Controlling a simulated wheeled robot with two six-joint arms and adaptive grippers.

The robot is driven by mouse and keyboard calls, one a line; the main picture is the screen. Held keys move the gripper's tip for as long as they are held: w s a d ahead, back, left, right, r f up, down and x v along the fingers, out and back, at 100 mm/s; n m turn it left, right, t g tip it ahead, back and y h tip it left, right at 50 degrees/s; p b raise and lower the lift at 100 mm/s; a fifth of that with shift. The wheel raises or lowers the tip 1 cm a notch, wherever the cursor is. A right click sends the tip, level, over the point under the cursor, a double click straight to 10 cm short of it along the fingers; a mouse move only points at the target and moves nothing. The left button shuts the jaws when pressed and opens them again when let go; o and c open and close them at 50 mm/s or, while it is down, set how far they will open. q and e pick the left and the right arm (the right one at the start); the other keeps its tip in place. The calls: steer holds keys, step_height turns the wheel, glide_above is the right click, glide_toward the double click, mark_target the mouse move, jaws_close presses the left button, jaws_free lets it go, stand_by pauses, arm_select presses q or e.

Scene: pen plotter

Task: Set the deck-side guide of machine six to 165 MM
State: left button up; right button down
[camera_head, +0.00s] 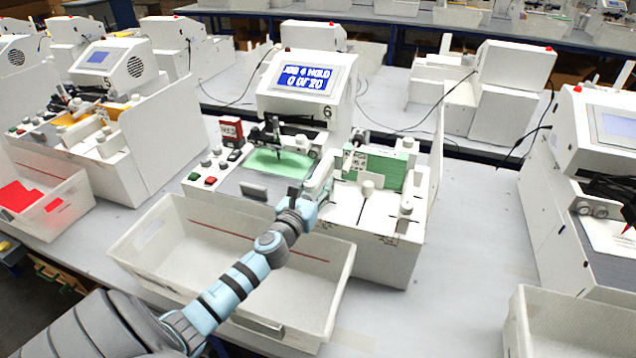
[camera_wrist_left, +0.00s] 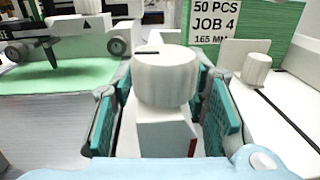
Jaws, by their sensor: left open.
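Machine six (camera_head: 342,98), marked 6, stands in the middle of the head view with a blue screen (camera_head: 303,78). My left gripper (camera_head: 318,185) is over its front, between the green sheet on the deck and the stack bay. In the left wrist view, the open fingers of my left gripper (camera_wrist_left: 165,118) stand on both sides of a white block with a round white knob (camera_wrist_left: 165,78), which has a dark mark on top. I cannot tell whether the pads touch the block. A card (camera_wrist_left: 213,22) reads 50 PCS, JOB 4, 165 MM. My right gripper is not in view.
A green stack (camera_head: 383,170) stands behind the card, right of my gripper. Another white knob (camera_wrist_left: 256,70) is at the right in the wrist view. A white bin (camera_head: 180,268) is below my arm. A pen carriage (camera_head: 280,135) is over the green sheet (camera_head: 270,162).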

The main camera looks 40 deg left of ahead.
arm_select(q)
steer(key=shift+w+a, duration=0.1)
steer(key=shift+w, duration=0.3)
jaws_close()
steer(key=shift+w+d+p, duration=0.2)
steer(key=shift+d+p, duration=0.05)
steer(key=shift+d, duration=0.35)
steer(key=shift+w+d+p, duration=0.2)
steer(key=shift+d, duration=0.4)
jaws_free()
